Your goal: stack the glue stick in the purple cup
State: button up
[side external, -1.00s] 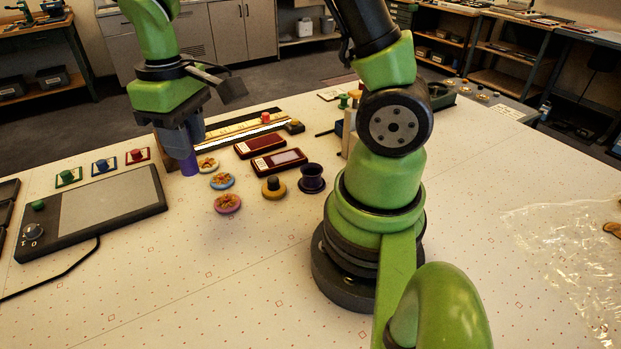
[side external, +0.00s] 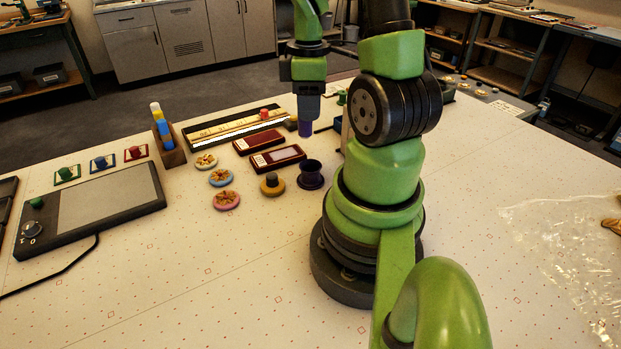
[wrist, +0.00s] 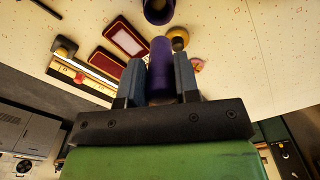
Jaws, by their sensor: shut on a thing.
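My gripper (side external: 306,114) is shut on the purple glue stick (side external: 305,129), which hangs upright below the jaws in the side view. In the wrist view the glue stick (wrist: 161,66) sits between my two fingers (wrist: 160,80). The dark purple cup (side external: 311,174) stands upright on the table, nearer the side camera than the glue stick and apart from it. The cup (wrist: 158,10) also shows at the top edge of the wrist view, partly cut off.
Two dark red cases (side external: 278,159) lie left of the cup. A yellow piece with a dark knob (side external: 272,184) stands close by. Several round decorated discs (side external: 221,178), a long ruler tray (side external: 232,127) and a wooden holder with markers (side external: 170,146) are further left. The front table is clear.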

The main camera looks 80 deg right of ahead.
jog(key=shift+s+d+f, duration=0.1)
jog(key=shift+s+f, duration=0.05)
jog(key=shift+f, duration=1.55)
jog(key=shift+s+f, duration=0.15)
jog(key=shift+f, duration=1.55)
jog(key=shift+s+d+f, duration=0.1)
jog(key=shift+s+f, duration=0.05)
jog(key=shift+f, duration=1.55)
jog(key=shift+f, duration=0.25)
jog(key=o, duration=0.9)
jog(key=shift+r, duration=0.1)
